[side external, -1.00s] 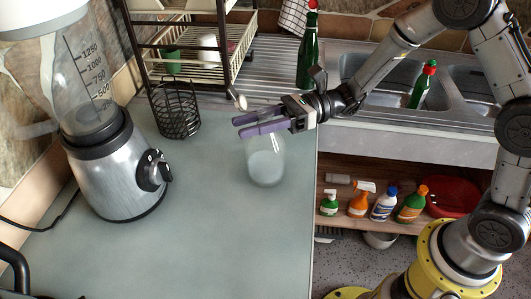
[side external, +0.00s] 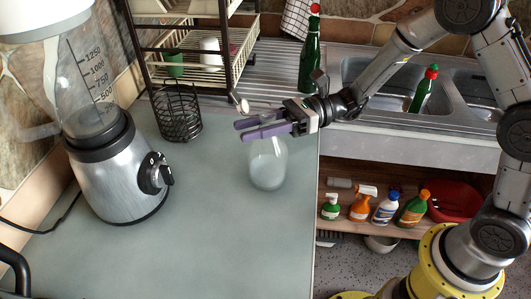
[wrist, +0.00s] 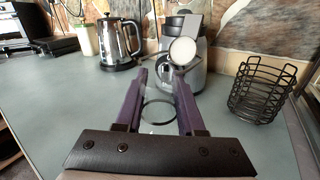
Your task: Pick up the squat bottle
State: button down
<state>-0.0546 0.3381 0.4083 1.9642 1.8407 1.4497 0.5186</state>
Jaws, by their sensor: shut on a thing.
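The squat bottle (side external: 267,170) is clear glass with a pale lower part, and it appears upright on the grey-green counter in the side external view. A pale, round stopper-like piece with a wire (side external: 243,104) shows beyond the fingers, and it also shows in the wrist view (wrist: 182,50). My gripper (side external: 241,130) reaches in from the right with its purple fingers shut on the upper part of the bottle. In the wrist view my gripper (wrist: 162,88) has one finger on each side of the clear glass. The fingers partly hide the neck. I cannot tell whether the base touches the counter.
A blender (side external: 120,175) stands to the left. A black wire basket (side external: 177,113) and a dish rack (side external: 205,66) stand behind. A green bottle (side external: 310,55) is by the sink (side external: 375,72). A kettle (wrist: 119,42) shows in the wrist view. The front counter is clear.

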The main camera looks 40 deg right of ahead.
jog(key=shift+r, duration=0.25)
